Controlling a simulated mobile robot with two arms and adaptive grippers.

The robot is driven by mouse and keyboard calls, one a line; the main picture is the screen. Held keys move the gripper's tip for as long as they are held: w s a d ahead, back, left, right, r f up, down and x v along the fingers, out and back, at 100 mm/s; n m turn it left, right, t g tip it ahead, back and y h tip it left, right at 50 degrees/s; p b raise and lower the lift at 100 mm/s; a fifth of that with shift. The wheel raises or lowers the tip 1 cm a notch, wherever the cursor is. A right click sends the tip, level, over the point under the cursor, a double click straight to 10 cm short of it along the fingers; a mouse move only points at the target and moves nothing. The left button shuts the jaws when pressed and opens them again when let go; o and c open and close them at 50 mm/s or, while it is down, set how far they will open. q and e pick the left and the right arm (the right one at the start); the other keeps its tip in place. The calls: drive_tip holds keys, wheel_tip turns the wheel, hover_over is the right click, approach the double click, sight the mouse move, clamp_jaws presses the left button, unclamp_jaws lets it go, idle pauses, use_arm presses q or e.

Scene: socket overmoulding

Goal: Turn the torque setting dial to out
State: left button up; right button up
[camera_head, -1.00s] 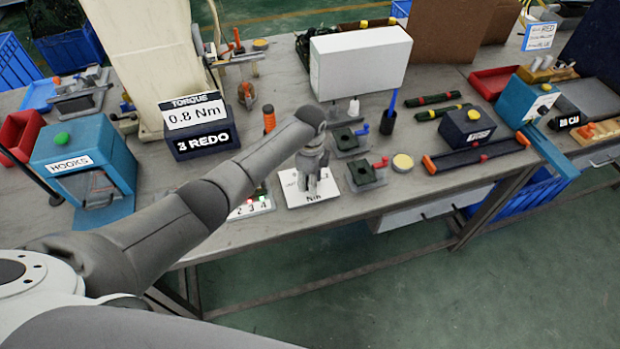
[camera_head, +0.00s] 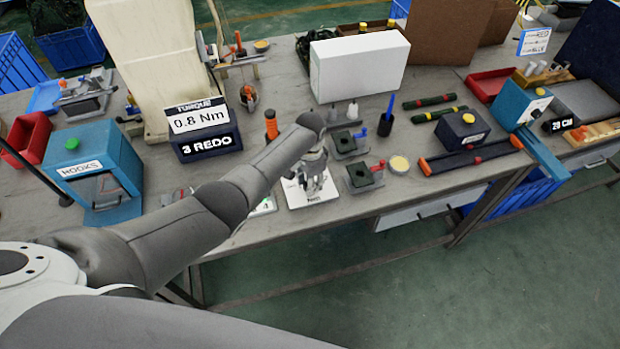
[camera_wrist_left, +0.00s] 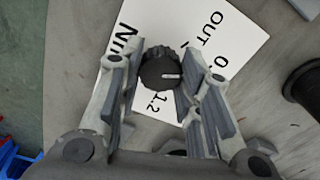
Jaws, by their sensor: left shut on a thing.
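The torque dial (camera_wrist_left: 158,66) is a dark ribbed knob with a white pointer line, on a white plate (camera_wrist_left: 228,30). In the left wrist view the plate shows OUT above and right of the dial, a partly hidden "0." to the right, 1.2 below it and Nm to the left. The pointer points to the right in that view, not at OUT. My left gripper (camera_wrist_left: 160,80) is shut on the dial, one finger on each side. In the head view my left gripper (camera_head: 314,186) is over the plate (camera_head: 302,202) and hides the dial. My right gripper is not in view.
A display (camera_head: 199,116) reads TORQUE 0.8 Nm, above a 3 REDO box (camera_head: 206,147). An orange-handled tool (camera_head: 271,126) stands behind my left arm. Dark fixtures with a blue lever (camera_head: 362,131) and a red lever (camera_head: 379,165) stand right of the plate, near the gripper.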

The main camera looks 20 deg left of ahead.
use_arm(q)
drive_tip(key=n+p, duration=0.1)
drive_tip(key=n, duration=0.3)
drive_tip(key=shift+w+r+n, duration=0.1)
drive_tip(key=shift+n, duration=0.2)
drive_tip(key=shift+n+p, duration=0.45)
drive_tip(key=shift+n, duration=1.15)
drive_tip(key=o, duration=1)
drive_tip(key=shift+o, duration=0.2)
wheel_tip(320, 180, up, 12)
